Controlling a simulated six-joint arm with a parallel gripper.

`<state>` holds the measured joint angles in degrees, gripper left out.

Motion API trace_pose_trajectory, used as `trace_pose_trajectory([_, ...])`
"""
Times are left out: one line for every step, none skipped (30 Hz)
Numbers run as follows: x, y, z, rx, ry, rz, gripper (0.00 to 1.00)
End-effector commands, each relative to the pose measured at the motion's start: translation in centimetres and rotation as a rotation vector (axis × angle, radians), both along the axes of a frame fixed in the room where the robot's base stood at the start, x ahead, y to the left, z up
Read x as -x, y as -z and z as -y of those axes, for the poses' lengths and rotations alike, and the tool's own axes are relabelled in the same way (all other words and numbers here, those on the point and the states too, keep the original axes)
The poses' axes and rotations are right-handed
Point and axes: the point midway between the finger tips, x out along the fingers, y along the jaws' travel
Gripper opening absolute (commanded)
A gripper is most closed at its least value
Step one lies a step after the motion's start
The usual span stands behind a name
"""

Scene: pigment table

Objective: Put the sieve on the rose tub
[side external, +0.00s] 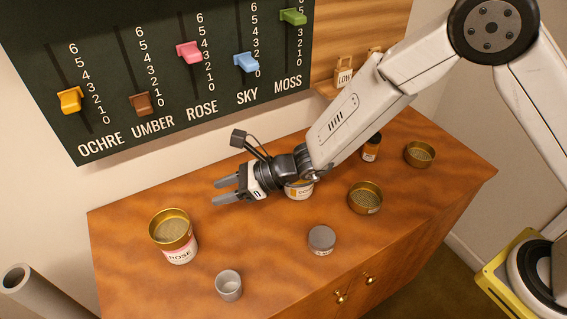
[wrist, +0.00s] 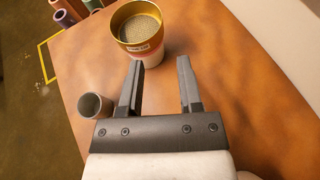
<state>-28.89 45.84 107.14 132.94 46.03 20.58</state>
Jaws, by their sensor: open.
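The rose tub (side external: 180,254) is white with a pink band and stands at the left of the table. A gold-rimmed sieve (side external: 171,228) with a mesh sits on top of it and looks about level. In the wrist view the sieve (wrist: 138,28) covers the top of the tub (wrist: 152,58), just beyond my fingertips. My gripper (side external: 215,191) is open and empty, up and to the right of the sieve in the side view, apart from it. Both fingers show in the wrist view (wrist: 159,70) with nothing between them.
A grey cup (side external: 229,286) stands near the front edge. A grey-lidded jar (side external: 322,240), a gold sieve (side external: 365,198), another gold round piece (side external: 420,153) and a dark jar (side external: 371,148) stand to the right. An ochre-labelled tub (side external: 300,190) is partly behind my wrist. A slider board (side external: 180,70) hangs behind.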

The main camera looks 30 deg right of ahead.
Motion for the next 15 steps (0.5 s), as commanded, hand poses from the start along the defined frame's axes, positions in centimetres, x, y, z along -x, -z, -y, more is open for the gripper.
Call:
trace_pose_trajectory([-0.01,0.01,-0.02,0.000,0.000,0.000,0.45])
trace_pose_trajectory([-0.01,0.01,-0.02,0.000,0.000,0.000,0.45])
trace_pose_trajectory([-0.01,0.01,-0.02,0.000,0.000,0.000,0.45])
trace_pose_trajectory([-0.01,0.01,-0.02,0.000,0.000,0.000,0.45])
trace_pose_trajectory([-0.01,0.01,-0.02,0.000,0.000,0.000,0.45])
trace_pose_trajectory([-0.01,0.01,-0.02,0.000,0.000,0.000,0.45])
trace_pose_trajectory([-0.01,0.01,-0.02,0.000,0.000,0.000,0.45])
trace_pose_trajectory([-0.01,0.01,-0.02,0.000,0.000,0.000,0.45])
trace_pose_trajectory([0.00,0.00,0.01,0.002,-0.002,0.001,0.45])
trace_pose_trajectory([0.03,-0.01,0.05,0.003,-0.004,0.003,0.45])
trace_pose_trajectory([0.06,-0.05,0.12,0.007,-0.007,0.004,0.45])
trace_pose_trajectory([0.14,-0.08,0.24,0.014,-0.014,0.007,0.45])
trace_pose_trajectory([0.23,-0.11,0.37,0.020,-0.021,0.011,0.45])
trace_pose_trajectory([0.31,-0.15,0.53,0.028,-0.030,0.016,0.45])
trace_pose_trajectory([0.48,-0.23,0.77,0.042,-0.045,0.023,0.45])
